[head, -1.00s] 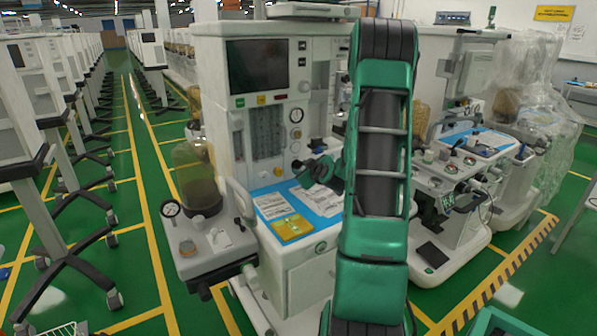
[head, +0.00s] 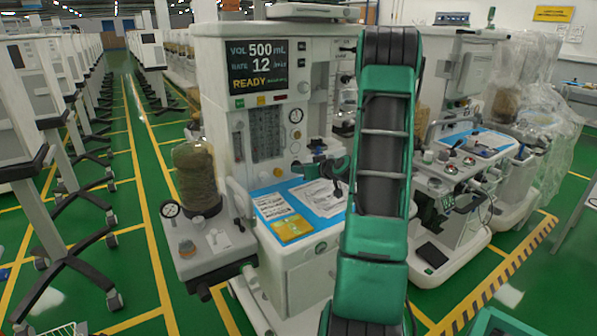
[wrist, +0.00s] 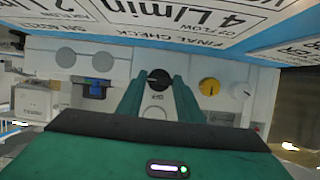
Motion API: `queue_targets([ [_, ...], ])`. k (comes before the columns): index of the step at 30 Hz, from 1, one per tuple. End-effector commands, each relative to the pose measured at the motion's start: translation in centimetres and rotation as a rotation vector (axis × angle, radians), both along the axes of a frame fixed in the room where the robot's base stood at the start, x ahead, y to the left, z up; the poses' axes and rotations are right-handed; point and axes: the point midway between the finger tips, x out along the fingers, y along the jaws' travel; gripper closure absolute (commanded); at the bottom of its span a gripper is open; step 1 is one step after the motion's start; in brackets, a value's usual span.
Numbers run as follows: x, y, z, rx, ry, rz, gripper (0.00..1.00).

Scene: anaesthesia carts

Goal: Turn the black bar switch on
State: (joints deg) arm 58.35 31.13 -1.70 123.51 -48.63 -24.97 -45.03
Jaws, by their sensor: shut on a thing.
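The black bar switch (wrist: 158,79) is a round black knob on the pale machine panel in the wrist view. My gripper (wrist: 160,86) has its two green fingers on either side of it, shut on it. A small label below the knob is too blurred to read. In the head view my gripper (head: 328,168) is at the machine's front above the blue worktop, partly behind my arm. The switch cannot be made out there. The machine's screen (head: 258,66) is lit and reads VOL 500 mL, RATE 12 and READY.
A yellow knob (wrist: 209,86) and a white knob (wrist: 240,90) sit right of the switch; a blue-and-black control (wrist: 95,88) sits left. Papers lie on the blue worktop (head: 262,212). A second machine (head: 440,235) stands right. The green aisle on the left has free floor.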

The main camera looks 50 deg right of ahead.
Motion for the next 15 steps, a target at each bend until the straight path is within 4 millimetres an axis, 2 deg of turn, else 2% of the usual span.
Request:
queue_targets([
  [1,0.27,0.49,-0.15,0.009,0.000,0.009,0.90],
  [9,0.28,0.52,-0.16,0.009,0.000,0.009,0.90],
  [10,0.28,0.52,-0.16,0.009,0.000,0.009,0.65],
  [12,0.24,0.48,-0.15,0.009,0.000,0.008,0.48],
  [15,0.16,0.34,-0.10,0.007,0.000,0.006,0.48],
])
